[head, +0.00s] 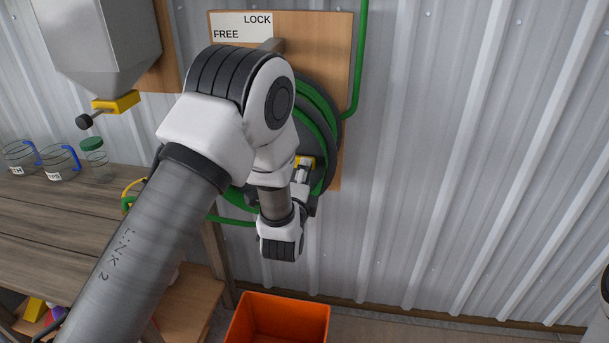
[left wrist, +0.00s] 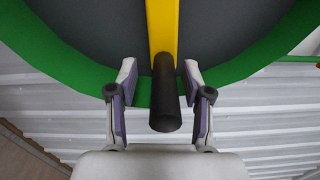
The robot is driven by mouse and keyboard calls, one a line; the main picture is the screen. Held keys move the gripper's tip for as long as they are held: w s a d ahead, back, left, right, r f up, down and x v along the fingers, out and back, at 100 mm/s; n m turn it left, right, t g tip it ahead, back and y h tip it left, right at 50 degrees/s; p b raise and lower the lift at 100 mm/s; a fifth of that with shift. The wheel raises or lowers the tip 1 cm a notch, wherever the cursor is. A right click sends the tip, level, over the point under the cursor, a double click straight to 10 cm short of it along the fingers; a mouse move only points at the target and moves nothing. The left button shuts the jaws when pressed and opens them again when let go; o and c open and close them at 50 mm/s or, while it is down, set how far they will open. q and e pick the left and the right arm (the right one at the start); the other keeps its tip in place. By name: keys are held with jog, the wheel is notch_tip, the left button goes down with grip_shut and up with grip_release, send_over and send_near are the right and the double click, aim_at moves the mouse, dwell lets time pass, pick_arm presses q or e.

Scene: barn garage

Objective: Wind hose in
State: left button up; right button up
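The hose reel (head: 329,120) with green hose wound on it hangs on a wooden board on the wall; my left arm hides much of it. Its yellow crank arm (left wrist: 163,28) ends in a black handle (left wrist: 165,98). My left gripper (left wrist: 160,85) is open, with one finger on each side of the handle and gaps visible. In the head view the left gripper (head: 303,176) is small and partly hidden in front of the reel, by the yellow crank (head: 306,160). A LOCK/FREE label (head: 240,27) sits above, with a grey lever (head: 271,45) partly hidden.
Green hose (head: 360,60) runs up the wall; another length (head: 230,220) runs left to the wooden bench (head: 60,215). Jugs (head: 60,162) and a green-lidded jar (head: 95,160) stand on the bench. A grey hopper (head: 98,45) hangs above. An orange crate (head: 280,305) is below.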

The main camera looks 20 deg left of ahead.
pick_arm(q)
jog(key=v, duration=1.2)
jog(key=s+a+f+n+g+h, duration=0.1)
jog(key=s+a+f+n+g, duration=0.3)
jog(key=f, duration=0.9)
jog(key=s+f+n+g+h, duration=0.1)
jog(key=s+f+g, duration=0.4)
jog(key=s+f, duration=0.55)
jog(key=s+d+f+n+g+h, duration=0.2)
jog(key=s+d+f+n+g, duration=0.2)
jog(key=s+f+n+g, duration=0.4)
jog(key=s+f+n, duration=0.1)
jog(key=s+n, duration=0.2)
jog(key=s, duration=0.3)
jog(key=shift+n+h, duration=0.3)
